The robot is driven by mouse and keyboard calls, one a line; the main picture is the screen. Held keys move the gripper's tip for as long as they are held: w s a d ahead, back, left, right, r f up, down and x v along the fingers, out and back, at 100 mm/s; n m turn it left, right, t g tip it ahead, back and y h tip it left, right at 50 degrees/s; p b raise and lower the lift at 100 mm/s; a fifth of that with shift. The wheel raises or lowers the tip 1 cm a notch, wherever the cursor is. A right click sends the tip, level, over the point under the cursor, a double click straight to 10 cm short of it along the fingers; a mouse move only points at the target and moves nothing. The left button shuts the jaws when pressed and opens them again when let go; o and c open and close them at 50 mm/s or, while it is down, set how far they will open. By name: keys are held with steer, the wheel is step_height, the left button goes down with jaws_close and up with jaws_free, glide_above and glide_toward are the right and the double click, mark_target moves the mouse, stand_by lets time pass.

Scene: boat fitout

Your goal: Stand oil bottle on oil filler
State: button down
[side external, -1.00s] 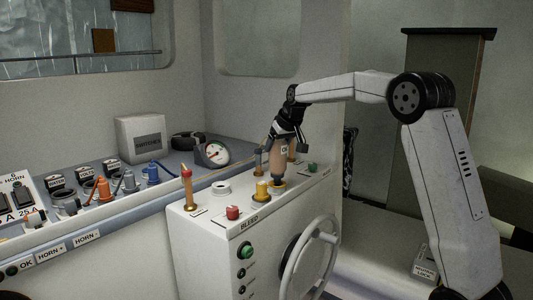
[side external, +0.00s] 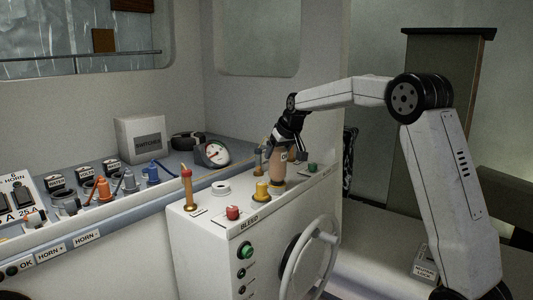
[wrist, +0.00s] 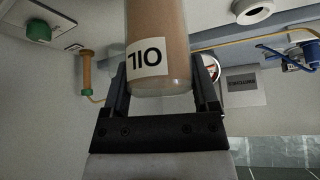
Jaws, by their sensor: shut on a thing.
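The oil bottle (side external: 277,168), tan with a white OIL label, is between the fingers of my gripper (side external: 287,143). My gripper is shut on it. The bottle looks near upright in the side view, its lower end at a dark, ring-like fitting (side external: 278,185) on the white console top, which may be the oil filler. I cannot tell whether the bottle is seated there or just above it. In the wrist view the bottle (wrist: 158,35) stands between the black fingers of my gripper (wrist: 165,90), and its far end is out of frame.
On the console (side external: 210,250) stand a yellow fitting (side external: 262,191), a red knob (side external: 233,213), a white ring (side external: 221,188), a red-topped handle (side external: 187,188) and a green knob (side external: 312,168). A handwheel (side external: 310,258) is on its front. A gauge (side external: 215,153) lies behind.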

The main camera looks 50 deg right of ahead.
jaws_free()
steer(key=shift+r, duration=0.1)
steer(key=v, duration=0.7)
steer(key=shift+s+r, duration=0.15)
steer(key=shift+r, duration=0.2)
steer(key=shift+a+f, duration=0.1)
steer(key=shift+a, duration=0.05)
stand_by(0.4)
steer(key=s+a+f+n+g+y, duration=0.1)
steer(key=s+a+f, duration=0.5)
steer(key=a+f, duration=0.35)
steer(key=s+a+f+n+g+y, duration=0.1)
steer(key=s+a+f+n+g, duration=0.1)
steer(key=s+a+f, duration=1.1)
steer(key=s+f, duration=0.2)
steer(key=f, duration=0.2)
steer(key=shift+n+g, duration=0.3)
steer(key=shift+n, duration=0.1)
